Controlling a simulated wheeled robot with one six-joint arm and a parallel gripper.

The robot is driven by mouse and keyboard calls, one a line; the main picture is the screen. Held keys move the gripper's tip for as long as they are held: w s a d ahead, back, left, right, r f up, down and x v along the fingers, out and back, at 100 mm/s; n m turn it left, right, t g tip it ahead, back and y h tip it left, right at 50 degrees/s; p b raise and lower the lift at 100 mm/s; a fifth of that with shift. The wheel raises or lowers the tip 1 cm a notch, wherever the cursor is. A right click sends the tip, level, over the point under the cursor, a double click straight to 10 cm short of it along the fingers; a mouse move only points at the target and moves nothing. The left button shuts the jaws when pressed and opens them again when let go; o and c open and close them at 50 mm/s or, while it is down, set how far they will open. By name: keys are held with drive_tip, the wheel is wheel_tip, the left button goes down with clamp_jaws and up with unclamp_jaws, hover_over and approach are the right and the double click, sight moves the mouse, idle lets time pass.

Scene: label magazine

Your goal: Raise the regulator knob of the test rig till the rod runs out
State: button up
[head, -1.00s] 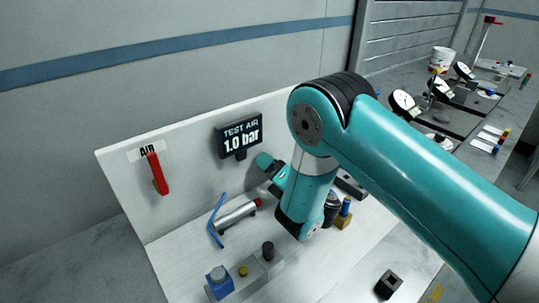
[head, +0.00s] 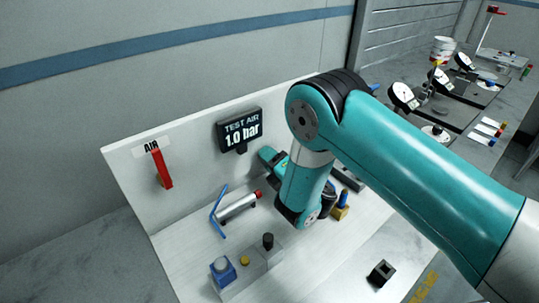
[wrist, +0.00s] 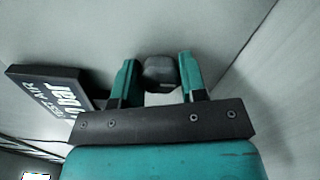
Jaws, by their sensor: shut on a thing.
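The regulator knob (wrist: 160,70) is a dark, rounded knob in the wrist view. My gripper (wrist: 160,82) has one teal finger on each side of it and is shut on it. In the head view my arm hides the knob and most of the gripper. The test air display (head: 240,130) reads 1.0 bar; it also shows rotated in the wrist view (wrist: 42,88). The silver cylinder (head: 236,206) with a red end (head: 258,194) lies on the rig, with a blue hose (head: 214,214) beside it. No length of bare rod can be made out.
A red AIR lever (head: 161,168) is on the back panel at left. A small black block (head: 381,273) lies at front right. Dial gauges (head: 403,96) stand at far right.

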drive_tip(key=o, duration=0.9)
drive_tip(key=shift+o, duration=0.2)
drive_tip(key=shift+b, duration=0.3)
drive_tip(key=shift+s+d+f+b, duration=0.3)
drive_tip(key=shift+s+b, duration=0.1)
drive_tip(key=shift+b, duration=0.65)
drive_tip(key=b+v, duration=0.5)
drive_tip(key=shift+s+d+r, duration=0.1)
drive_tip(key=shift+s, duration=0.05)
drive_tip(key=shift+s+d+r+b, duration=0.2)
drive_tip(key=shift+s+d+b, duration=0.15)
drive_tip(key=shift+s, duration=0.15)
